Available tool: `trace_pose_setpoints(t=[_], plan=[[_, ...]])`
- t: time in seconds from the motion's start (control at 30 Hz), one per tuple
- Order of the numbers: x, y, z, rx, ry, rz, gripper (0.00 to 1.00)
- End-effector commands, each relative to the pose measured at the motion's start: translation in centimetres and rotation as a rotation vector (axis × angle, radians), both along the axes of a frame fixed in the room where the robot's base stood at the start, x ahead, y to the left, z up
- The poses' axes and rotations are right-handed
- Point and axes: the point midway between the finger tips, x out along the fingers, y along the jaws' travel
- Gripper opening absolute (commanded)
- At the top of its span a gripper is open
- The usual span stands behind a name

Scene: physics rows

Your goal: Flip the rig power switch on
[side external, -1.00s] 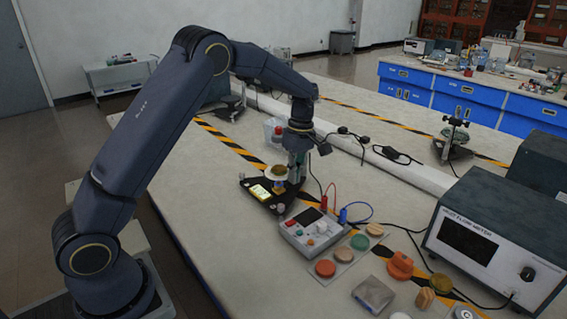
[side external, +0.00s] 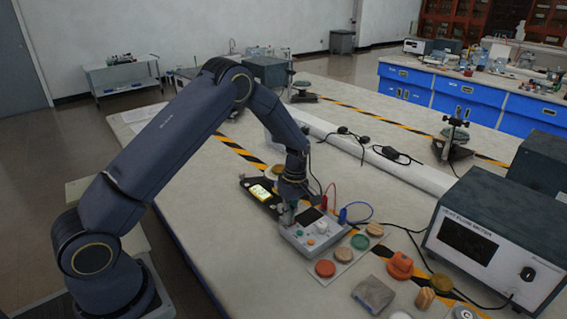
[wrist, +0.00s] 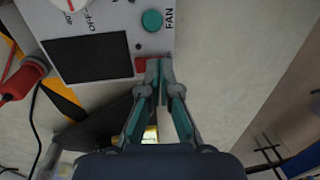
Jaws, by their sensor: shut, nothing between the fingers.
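The rig control box (side external: 318,240) is a light grey panel on the bench, with a dark display (wrist: 85,60), a white dial (wrist: 68,5) beside an OFF marking, and a green button (wrist: 152,20) labelled FAN. A red rocker switch (wrist: 141,65) sits at the panel's edge next to the display. My gripper (wrist: 161,62) is shut and empty, its fingertips at the red switch and covering part of it. Whether they touch it I cannot tell. In the side view my gripper (side external: 287,222) is at the box's left corner and hides the switch. The switch's position is unclear.
A black stand with a lit yellow display (side external: 260,192) is just left of my gripper.

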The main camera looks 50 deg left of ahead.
Motion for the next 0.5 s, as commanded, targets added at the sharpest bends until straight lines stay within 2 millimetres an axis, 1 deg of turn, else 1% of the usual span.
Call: trace_pose_setpoints(t=[0.27, 0.4, 0.5], plan=[[-0.01, 0.01, -0.03, 0.0, 0.0, 0.0, 0.0], [-0.31, -0.01, -0.66, 0.0, 0.002, -0.001, 0.0], [-0.32, -0.01, -0.65, 0.0, 0.003, -0.001, 0.0]])
